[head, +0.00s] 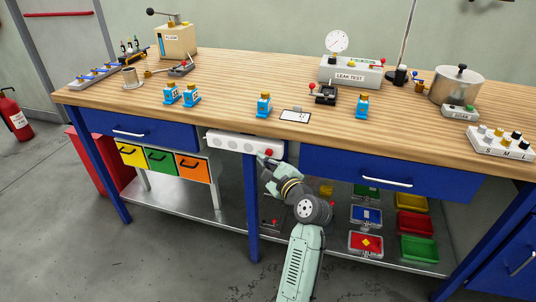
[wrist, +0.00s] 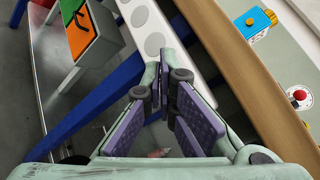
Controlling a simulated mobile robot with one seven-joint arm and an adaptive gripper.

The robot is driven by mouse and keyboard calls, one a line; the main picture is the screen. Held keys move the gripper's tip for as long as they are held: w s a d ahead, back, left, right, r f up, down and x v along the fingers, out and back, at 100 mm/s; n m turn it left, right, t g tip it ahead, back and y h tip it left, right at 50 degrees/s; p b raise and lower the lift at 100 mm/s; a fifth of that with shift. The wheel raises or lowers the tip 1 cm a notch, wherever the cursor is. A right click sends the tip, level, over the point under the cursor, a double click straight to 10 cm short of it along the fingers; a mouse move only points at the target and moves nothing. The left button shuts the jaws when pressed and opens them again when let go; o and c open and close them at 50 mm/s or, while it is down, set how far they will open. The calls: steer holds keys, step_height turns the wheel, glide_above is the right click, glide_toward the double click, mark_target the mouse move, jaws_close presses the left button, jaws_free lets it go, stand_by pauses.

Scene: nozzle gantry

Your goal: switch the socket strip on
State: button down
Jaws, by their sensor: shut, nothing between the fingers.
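The white socket strip (head: 230,143) is fixed along the front of the workbench, just under the top, between the two blue drawers. It has a row of round sockets and a small red switch (head: 269,153) at its right end. My gripper (head: 262,159) is shut and empty, with its tips at the right end of the strip, close to the switch. I cannot tell whether they touch. In the wrist view, the strip (wrist: 146,22) runs behind the shut fingertips (wrist: 164,62), and the switch is hidden. Whether the switch is on or off is too small to tell.
The wooden bench top (head: 225,113) overhangs above the strip. A blue drawer (head: 390,174) lies to the right, and a blue bench leg (head: 251,205) stands below. Yellow, green and orange drawers (head: 193,168) sit at lower left. Trays fill the lower shelf at right.

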steer(key=shift+w, duration=0.1)
stand_by(0.3)
steer(key=shift+w+d, duration=0.1)
steer(key=shift+w, duration=0.25)
steer(key=shift+w+d+p, duration=0.1)
steer(key=shift+w+p, duration=0.2)
steer(key=shift+p, duration=0.05)
stand_by(0.5)
steer(key=shift+s, duration=0.1)
steer(key=shift+s+a+p, duration=0.2)
steer(key=shift+s+p, duration=0.3)
steer(key=shift+s, duration=0.15)
steer(key=s+a+p, duration=0.2)
steer(key=s, duration=0.3)
steer(key=shift+s, duration=0.35)
stand_by(2.0)
